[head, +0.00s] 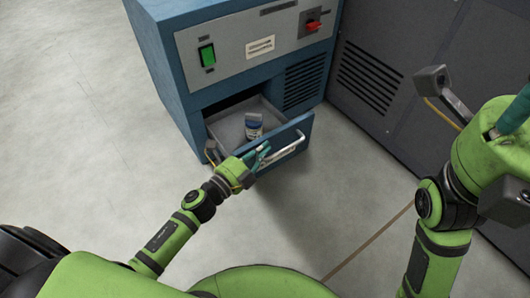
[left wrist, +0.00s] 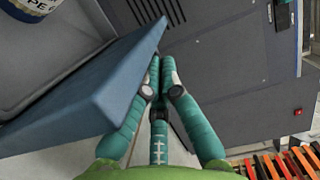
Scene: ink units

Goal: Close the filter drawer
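The filter drawer (head: 290,134) of the blue cabinet is pulled out, and its grey inside shows. A small jar with a white and blue label (head: 253,125) stands in it; part of the jar also shows in the left wrist view (left wrist: 38,8). A pale bar handle (head: 284,153) is on the drawer's blue front. My left gripper (head: 261,152) is at the front's left part, beside the handle. In the left wrist view its teal fingers (left wrist: 161,72) are together beside the blue drawer front (left wrist: 100,88), with nothing seen between them. My right gripper (head: 516,112) is raised at the right, partly cut off.
The blue cabinet (head: 160,60) has a green switch (head: 207,56) and a red knob (head: 313,26) above the drawer. A dark grey cabinet (head: 400,75) stands to its right. The floor before the drawer is clear. Orange and dark striped items (left wrist: 285,165) show in the left wrist view.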

